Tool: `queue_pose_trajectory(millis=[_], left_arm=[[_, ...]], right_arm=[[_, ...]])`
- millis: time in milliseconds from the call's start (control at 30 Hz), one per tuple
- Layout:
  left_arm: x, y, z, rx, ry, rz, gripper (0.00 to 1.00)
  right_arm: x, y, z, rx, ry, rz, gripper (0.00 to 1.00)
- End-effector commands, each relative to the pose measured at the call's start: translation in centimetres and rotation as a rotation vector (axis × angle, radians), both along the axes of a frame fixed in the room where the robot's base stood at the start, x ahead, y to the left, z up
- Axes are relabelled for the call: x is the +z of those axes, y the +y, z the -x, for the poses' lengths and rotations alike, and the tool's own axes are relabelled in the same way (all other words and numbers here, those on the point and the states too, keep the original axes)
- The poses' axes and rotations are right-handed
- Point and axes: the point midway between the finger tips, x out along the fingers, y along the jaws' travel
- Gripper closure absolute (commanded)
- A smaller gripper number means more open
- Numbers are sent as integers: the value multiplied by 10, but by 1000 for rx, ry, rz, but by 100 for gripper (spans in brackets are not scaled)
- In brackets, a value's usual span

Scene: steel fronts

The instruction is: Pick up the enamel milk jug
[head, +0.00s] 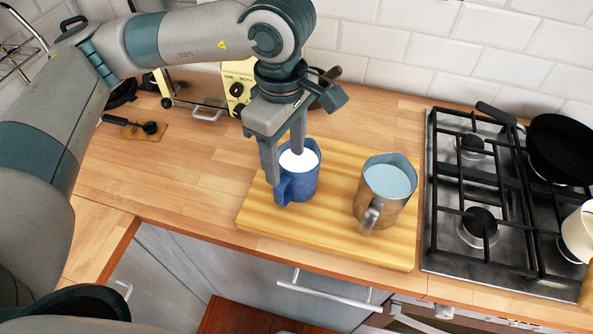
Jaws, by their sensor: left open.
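The enamel milk jug (305,183) appears to be the blue one with a white inside, upright on the left part of a wooden board (335,232). Its handle points toward the front left. My left gripper (284,167) is open and points down over the jug's left rim. One finger is outside, by the handle, and the other overlaps the white mouth. I cannot tell whether either finger touches the jug. My right gripper is not in view.
A metallic jug with a pale blue top (385,195) stands on the board to the right. A gas hob (480,265) with a black pan (562,150) and a cream pot (580,232) is further right.

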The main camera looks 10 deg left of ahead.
Motion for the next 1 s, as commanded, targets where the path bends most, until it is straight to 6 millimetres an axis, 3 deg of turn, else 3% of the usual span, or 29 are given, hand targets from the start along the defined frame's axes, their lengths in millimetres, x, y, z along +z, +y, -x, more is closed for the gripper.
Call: queue_pose_trajectory(millis=[400,1000], left_arm=[[-61,0,1,1,3,-1,47],[-72,1,2,1,3,-1,47]], right_arm=[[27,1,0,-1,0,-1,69],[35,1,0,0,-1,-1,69]])
